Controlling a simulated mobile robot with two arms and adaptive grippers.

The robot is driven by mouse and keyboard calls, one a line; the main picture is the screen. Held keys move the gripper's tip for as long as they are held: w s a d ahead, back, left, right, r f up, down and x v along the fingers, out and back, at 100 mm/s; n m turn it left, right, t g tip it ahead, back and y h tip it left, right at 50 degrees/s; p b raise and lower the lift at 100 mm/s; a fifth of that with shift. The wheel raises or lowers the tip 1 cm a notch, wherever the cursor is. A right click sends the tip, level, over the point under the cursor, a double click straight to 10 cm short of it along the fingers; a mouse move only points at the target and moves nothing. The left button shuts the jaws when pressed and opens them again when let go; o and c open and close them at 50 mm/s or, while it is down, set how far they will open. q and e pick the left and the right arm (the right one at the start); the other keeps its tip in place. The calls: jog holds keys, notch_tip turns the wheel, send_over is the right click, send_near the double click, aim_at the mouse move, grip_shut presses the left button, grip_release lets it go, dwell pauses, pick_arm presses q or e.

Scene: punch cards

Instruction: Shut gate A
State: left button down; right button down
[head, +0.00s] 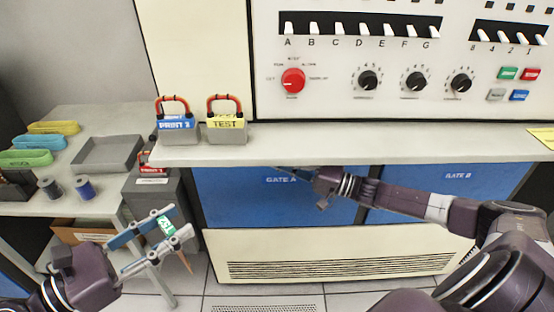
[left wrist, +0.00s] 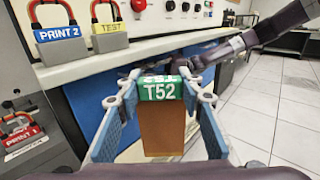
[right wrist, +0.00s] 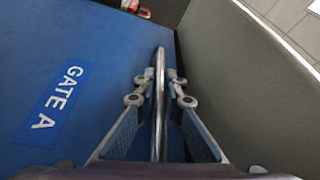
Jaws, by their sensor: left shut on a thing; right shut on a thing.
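Gate A (head: 240,195) is a blue panel with a white label, below the counter. In the right wrist view gate A (right wrist: 95,60) fills the left side. A metal bar handle (right wrist: 160,75) runs along its edge. My right gripper (right wrist: 158,78) is shut around this bar; in the head view it (head: 318,180) is beside the label, under the counter. I cannot tell whether the gate stands slightly out. My left gripper (head: 175,228) is shut on a brown card block (left wrist: 162,128) with a green T52 label (left wrist: 160,90), held clear of the gate, at its left.
The counter (head: 380,143) overhangs the gates. Padlocks PRINT 2 (head: 177,124) and TEST (head: 227,124) stand on it. Gate B (head: 455,190) is to the right. A grey cabinet with the PRINT 1 lock (head: 150,170) and a side table with a tray (head: 107,153) are left.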

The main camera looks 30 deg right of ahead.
jog(key=shift+w+d+r, duration=0.15)
jog(key=shift+w+d, duration=0.05)
jog(key=c, duration=2.4)
grip_release()
jog(key=o, duration=0.4)
jog(key=shift+w, duration=0.1)
jog(key=shift+s+d+f, duration=0.1)
jog(key=shift+s+f, duration=0.1)
jog(key=shift+s, duration=0.05)
jog(key=v, duration=1.1)
jog(key=shift+s+d, duration=0.2)
